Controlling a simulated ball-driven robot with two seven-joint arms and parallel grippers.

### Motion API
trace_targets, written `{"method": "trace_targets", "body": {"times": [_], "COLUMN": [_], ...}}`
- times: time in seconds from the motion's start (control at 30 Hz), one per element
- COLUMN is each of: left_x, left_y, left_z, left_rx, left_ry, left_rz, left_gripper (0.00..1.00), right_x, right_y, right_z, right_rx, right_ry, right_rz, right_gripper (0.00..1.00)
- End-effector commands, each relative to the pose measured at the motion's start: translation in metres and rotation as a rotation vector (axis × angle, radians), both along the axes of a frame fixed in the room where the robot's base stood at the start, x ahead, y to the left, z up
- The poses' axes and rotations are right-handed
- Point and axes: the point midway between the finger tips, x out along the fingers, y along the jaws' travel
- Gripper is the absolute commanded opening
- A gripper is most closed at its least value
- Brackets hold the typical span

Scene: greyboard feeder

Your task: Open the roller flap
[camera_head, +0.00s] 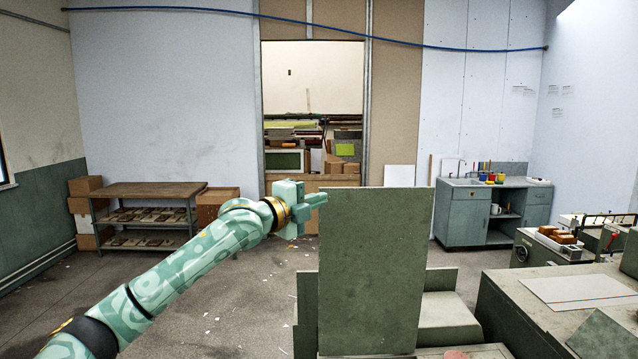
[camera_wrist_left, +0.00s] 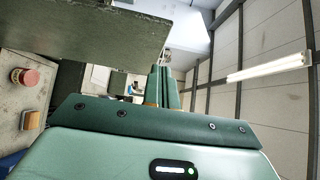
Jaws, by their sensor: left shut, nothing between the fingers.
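A tall grey-green panel (camera_head: 375,270), which looks like the roller flap, stands upright at the front of the green machine. My left gripper (camera_head: 319,199) is shut and empty at the panel's upper left corner; I cannot tell whether it touches. In the left wrist view the shut fingers (camera_wrist_left: 163,86) point away from the camera, and a dark green plate (camera_wrist_left: 95,30), likely the same panel, spans the upper left. The panel hides part of the machine behind it. My right gripper is not in view.
Lower green machine blocks (camera_head: 447,322) flank the panel. A bench top (camera_head: 510,285) is at right.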

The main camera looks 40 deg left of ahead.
Motion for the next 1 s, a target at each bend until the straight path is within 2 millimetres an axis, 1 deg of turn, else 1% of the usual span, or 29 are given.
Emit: {"method": "trace_targets", "body": {"times": [0.03, 0.07, 0.1, 0.13, 0.3, 0.43, 0.8, 0.87, 1.0], "left_x": [0.01, 0.015, 0.02, 0.024, 0.038, 0.042, 0.044, 0.049, 0.067], "left_y": [-0.002, -0.003, 0.004, 0.007, 0.018, 0.022, 0.024, 0.028, 0.042], "left_z": [0.004, 0.004, 0.003, 0.003, 0.001, 0.0, 0.0, 0.0, -0.001], "left_rx": [-0.006, -0.005, -0.003, -0.002, -0.002, 0.001, -0.003, -0.009, -0.036], "left_ry": [-0.002, 0.0, 0.0, 0.001, 0.0, 0.001, 0.003, 0.01, 0.047], "left_rz": [-0.002, -0.002, 0.002, 0.002, 0.0, 0.0, 0.001, 0.004, 0.009], "left_gripper": [0.0, 0.0, 0.0, 0.0, 0.0, 0.0, 0.0, 0.0, 0.0], "right_x": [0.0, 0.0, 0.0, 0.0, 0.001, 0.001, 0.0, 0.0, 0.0], "right_y": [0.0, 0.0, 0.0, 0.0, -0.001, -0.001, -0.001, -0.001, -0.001], "right_z": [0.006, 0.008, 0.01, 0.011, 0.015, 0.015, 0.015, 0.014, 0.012], "right_rx": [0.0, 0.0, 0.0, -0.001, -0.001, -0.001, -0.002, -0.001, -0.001], "right_ry": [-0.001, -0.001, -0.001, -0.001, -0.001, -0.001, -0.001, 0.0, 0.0], "right_rz": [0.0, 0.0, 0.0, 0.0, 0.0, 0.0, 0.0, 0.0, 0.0], "right_gripper": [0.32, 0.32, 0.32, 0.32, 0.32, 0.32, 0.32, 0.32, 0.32]}}
